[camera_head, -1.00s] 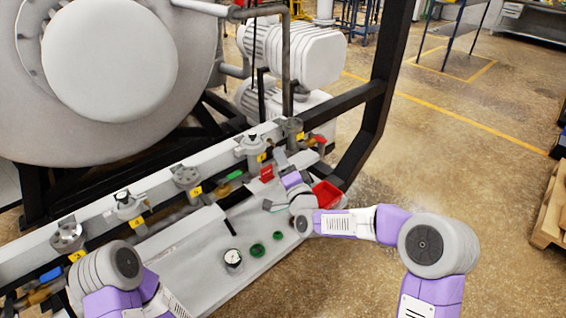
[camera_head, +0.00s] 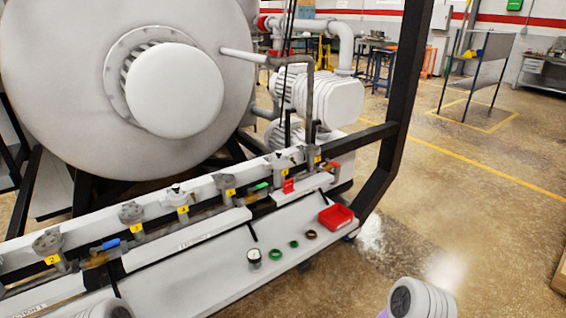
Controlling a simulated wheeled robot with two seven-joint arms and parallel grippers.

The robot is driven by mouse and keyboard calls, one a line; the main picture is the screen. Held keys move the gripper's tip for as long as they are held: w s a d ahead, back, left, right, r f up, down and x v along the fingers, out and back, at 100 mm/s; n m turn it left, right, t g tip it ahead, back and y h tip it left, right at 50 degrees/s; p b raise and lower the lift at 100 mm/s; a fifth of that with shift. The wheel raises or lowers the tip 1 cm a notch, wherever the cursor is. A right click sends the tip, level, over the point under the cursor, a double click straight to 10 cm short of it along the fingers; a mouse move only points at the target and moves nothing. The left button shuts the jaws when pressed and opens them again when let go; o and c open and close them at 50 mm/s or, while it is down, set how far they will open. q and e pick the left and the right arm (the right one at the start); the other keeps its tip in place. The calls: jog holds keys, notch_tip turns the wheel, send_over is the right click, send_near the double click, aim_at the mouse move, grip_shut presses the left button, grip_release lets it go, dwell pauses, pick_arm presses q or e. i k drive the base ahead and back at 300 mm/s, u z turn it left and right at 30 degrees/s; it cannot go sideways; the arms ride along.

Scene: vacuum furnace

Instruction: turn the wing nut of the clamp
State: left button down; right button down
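Several grey fittings with yellow tags sit along the white pipe below the furnace: one at the left (camera_head: 48,241), one nearer the middle (camera_head: 130,212), and one at the right (camera_head: 278,162). Which of them carries the clamp, and its wing nut, is too small to tell. Neither gripper is in view. Only a grey rounded part of my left arm shows at the bottom left, and one of my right arm at the bottom right.
A white shelf (camera_head: 205,283) runs below the pipe. On it are a round gauge (camera_head: 254,258), two green rings (camera_head: 275,254), a dark brown ring (camera_head: 311,234) and a red tray (camera_head: 336,217). A black frame post (camera_head: 407,85) stands at the right.

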aim_at(267, 165)
jog(key=u, duration=0.45)
jog(key=k, duration=1.05)
jog(key=z, duration=0.4)
jog(key=i, duration=0.7)
jog(key=z, duration=0.5)
jog(key=i, duration=0.9)
jog(key=u, duration=0.4)
